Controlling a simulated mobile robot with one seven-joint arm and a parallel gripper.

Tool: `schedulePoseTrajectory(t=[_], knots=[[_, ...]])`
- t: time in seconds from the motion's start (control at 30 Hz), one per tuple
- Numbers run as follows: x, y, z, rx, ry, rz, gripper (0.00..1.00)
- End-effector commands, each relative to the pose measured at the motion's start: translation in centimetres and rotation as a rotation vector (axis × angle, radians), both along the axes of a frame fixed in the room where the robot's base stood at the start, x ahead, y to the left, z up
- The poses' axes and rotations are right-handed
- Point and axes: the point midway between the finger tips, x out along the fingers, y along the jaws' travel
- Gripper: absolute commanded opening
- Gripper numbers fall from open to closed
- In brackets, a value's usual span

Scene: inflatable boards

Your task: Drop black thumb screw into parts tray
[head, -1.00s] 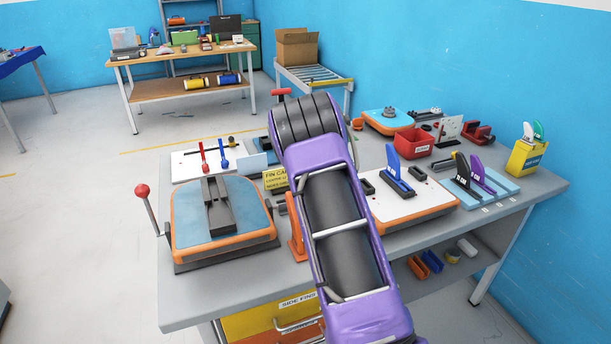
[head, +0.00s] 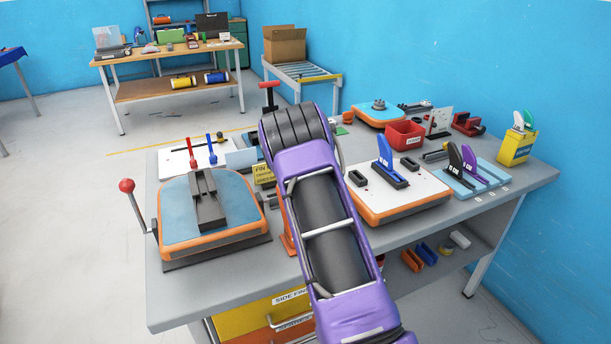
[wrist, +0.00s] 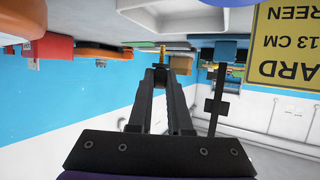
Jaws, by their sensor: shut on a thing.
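My gripper (wrist: 160,76) is in the middle of the wrist view, its two black fingers closed together at the tips. A small piece with a brass-coloured shaft (wrist: 162,54) sticks out between the tips; it appears to be the black thumb screw, its dark part hard to tell from the fingers. In the head view my purple arm hides the gripper and the screw. A red open tray (head: 404,134) with a white label stands at the back right of the workbench, right of my arm. Its label is too small to read, and its inside is mostly hidden.
The grey workbench (head: 185,298) holds an orange-and-blue fixture (head: 178,226) with a red-knobbed lever at left and a white board (head: 413,187) with a blue fin at right. A yellow sign (wrist: 285,45) is close in the wrist view. A yellow box (head: 517,148) stands far right.

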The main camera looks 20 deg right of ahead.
Motion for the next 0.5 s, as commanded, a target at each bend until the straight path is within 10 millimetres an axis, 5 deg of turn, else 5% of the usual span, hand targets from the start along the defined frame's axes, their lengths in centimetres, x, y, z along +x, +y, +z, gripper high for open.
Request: schedulePoseTrajectory(t=[0.1,0.13,0.3,0.5], knots=[[0.00,0.00,0.05,0.000,0.000,0.000,0.00],[0.00,0.00,0.05,0.000,0.000,0.000,0.20],[0.00,0.00,0.05,0.000,0.000,0.000,0.51],[0.00,0.00,0.04,0.000,0.000,0.000,0.52]])
